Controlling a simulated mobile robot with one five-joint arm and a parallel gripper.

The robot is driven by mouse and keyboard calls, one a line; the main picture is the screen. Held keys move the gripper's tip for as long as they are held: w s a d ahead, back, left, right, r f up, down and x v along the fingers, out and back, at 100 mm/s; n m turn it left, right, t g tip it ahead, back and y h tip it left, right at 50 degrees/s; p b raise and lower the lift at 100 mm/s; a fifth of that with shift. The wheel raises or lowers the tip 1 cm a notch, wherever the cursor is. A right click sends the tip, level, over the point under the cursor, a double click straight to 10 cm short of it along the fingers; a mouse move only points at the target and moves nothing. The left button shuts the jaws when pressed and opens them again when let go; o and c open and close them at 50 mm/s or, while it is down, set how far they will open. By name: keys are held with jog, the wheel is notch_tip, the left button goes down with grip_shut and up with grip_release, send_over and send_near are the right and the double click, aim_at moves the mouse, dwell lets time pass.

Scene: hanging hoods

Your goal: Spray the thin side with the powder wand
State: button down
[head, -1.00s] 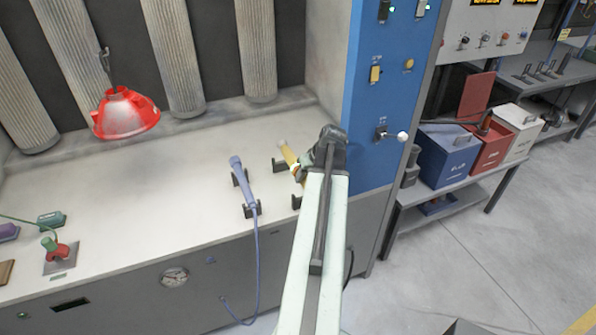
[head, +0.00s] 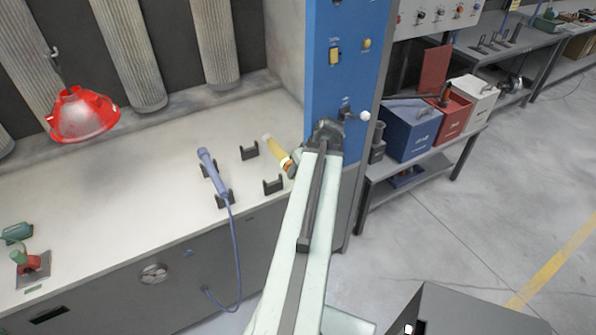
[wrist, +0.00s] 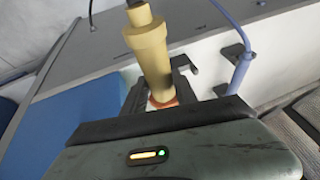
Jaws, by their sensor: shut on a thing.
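A red hood (head: 84,116) hangs from a hook at the left in the head view. Its lower right part looks paler; I cannot tell clearly how the coating lies. My gripper (wrist: 160,92) is shut on a yellow powder wand (head: 275,149) with an orange band. The wand also shows large in the wrist view (wrist: 152,58). In the head view it appears above and right of the empty black brackets (head: 272,186), well to the right of the hood.
A blue-grey wand (head: 211,172) with a hose rests on brackets. A red and green fixture (head: 27,262) sits on the front left of the pale bench (head: 130,195). A blue panel (head: 335,90) with knobs stands close right of my arm. The bench middle is clear.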

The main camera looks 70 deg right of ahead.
jog(key=shift+r+p, duration=1.65)
jog(key=shift+r, duration=0.3)
